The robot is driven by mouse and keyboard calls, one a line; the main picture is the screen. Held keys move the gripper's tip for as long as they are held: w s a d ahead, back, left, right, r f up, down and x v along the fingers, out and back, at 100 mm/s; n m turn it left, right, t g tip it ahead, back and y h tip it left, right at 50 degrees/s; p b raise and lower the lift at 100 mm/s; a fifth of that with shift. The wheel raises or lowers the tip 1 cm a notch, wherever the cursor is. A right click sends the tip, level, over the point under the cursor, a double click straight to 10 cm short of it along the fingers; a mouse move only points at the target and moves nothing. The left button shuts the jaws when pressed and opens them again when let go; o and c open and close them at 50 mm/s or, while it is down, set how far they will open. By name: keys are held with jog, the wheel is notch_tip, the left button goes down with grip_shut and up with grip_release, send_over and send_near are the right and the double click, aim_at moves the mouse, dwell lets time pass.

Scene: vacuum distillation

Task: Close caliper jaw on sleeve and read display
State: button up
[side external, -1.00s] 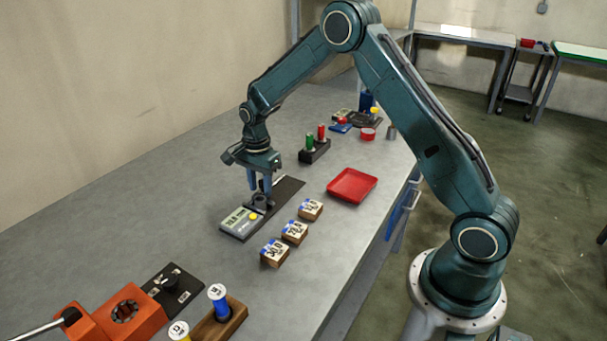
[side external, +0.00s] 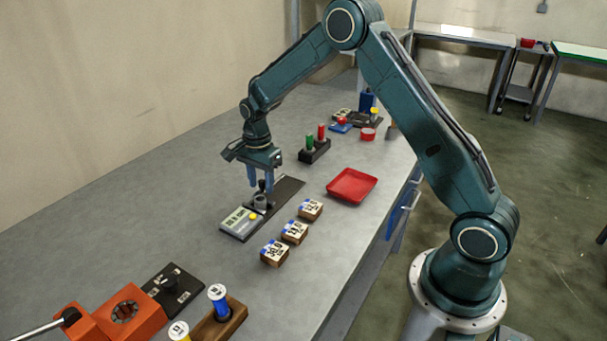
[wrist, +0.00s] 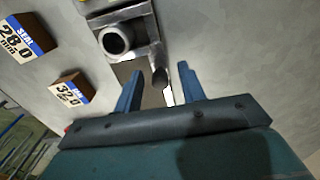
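The caliper is a flat dark base with a light grey display unit (side external: 240,221) bearing a yellow button; its digits are too small to read surely. A grey metal sleeve (side external: 261,202) stands upright on the caliper; in the wrist view its open round top (wrist: 116,39) shows beside a dark upright post (wrist: 159,78). My gripper (side external: 262,182) is above the caliper, fingers pointing down. In the wrist view the blue fingers of my gripper (wrist: 160,90) are apart, on either side of the post, with nothing held. Whether the jaw touches the sleeve cannot be told.
Several labelled wooden blocks (side external: 294,233) stand right of the caliper. A red tray (side external: 352,185) and a rack with green and red plugs (side external: 314,149) lie beyond. An orange fixture (side external: 122,312) and a spool holder are at front left. The bench left of the caliper is clear.

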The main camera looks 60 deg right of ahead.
jog(key=shift+r, duration=3.05)
jog(key=shift+s+a+r, duration=0.15)
jog(key=shift+s+r, duration=0.05)
jog(key=shift+r, duration=0.35)
jog(key=s+a+r+n+t, duration=0.35)
jog(key=s+r+n, duration=0.55)
jog(key=s+r, duration=0.55)
jog(key=s+a+n+t, duration=0.1)
jog(key=s+n, duration=0.3)
jog(key=s, duration=0.4)
jog(key=s+a+r+n+t, duration=0.1)
jog(key=s+a+n, duration=0.1)
jog(key=s+n, duration=0.3)
jog(key=s, duration=0.4)
jog(key=shift+s+a+r, duration=0.15)
jog(key=shift+a+r, duration=0.05)
jog(key=shift+a, duration=0.1)
